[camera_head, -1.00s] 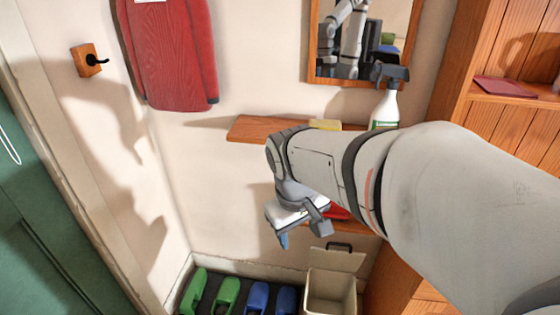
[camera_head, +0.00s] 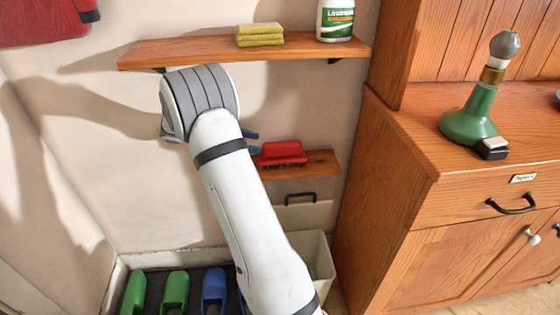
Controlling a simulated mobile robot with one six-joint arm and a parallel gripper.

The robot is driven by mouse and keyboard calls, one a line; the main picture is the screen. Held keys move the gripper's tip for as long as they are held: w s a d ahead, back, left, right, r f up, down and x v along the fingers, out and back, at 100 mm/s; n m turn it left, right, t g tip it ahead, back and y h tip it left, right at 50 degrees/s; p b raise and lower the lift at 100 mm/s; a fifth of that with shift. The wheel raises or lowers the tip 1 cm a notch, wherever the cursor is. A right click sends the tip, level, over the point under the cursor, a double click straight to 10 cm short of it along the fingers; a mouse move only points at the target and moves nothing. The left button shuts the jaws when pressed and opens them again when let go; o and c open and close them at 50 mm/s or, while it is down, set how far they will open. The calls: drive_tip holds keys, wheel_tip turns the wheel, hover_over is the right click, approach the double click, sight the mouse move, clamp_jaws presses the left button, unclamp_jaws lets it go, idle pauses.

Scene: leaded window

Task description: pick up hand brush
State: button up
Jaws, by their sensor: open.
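A red object (camera_head: 283,152), seemingly the hand brush, lies on the small lower wooden shelf (camera_head: 322,164). Its exact shape and bristles are hard to make out at this size. My gripper (camera_head: 253,142) is mostly hidden behind my own arm. Its blue fingertips show just left of the red object, apart from each other with nothing visible between them. I cannot tell whether a fingertip touches the red object. The left part of the lower shelf is hidden by my arm.
Above is a longer shelf (camera_head: 190,50) with yellow sponges (camera_head: 260,35) and a white bottle (camera_head: 335,20). A wooden cabinet (camera_head: 400,200) stands right, bearing a green lamp-like object (camera_head: 468,122). Below are a pale bin (camera_head: 320,262), green clogs (camera_head: 174,290) and blue clogs (camera_head: 213,287).

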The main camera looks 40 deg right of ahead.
sight(277, 148)
drive_tip(key=shift+w+d+f, duration=0.1)
drive_tip(key=shift+d+f, duration=0.2)
drive_tip(key=shift+f, duration=0.05)
drive_tip(key=b+x, duration=0.3)
drive_tip(key=x, duration=0.4)
drive_tip(key=shift+s+d+f+b, duration=0.1)
drive_tip(key=shift+s+d+b, duration=0.15)
drive_tip(key=shift+d+b, duration=0.1)
drive_tip(key=shift+c, duration=0.5)
drive_tip(key=shift+a, duration=0.1)
drive_tip(key=c, duration=1)
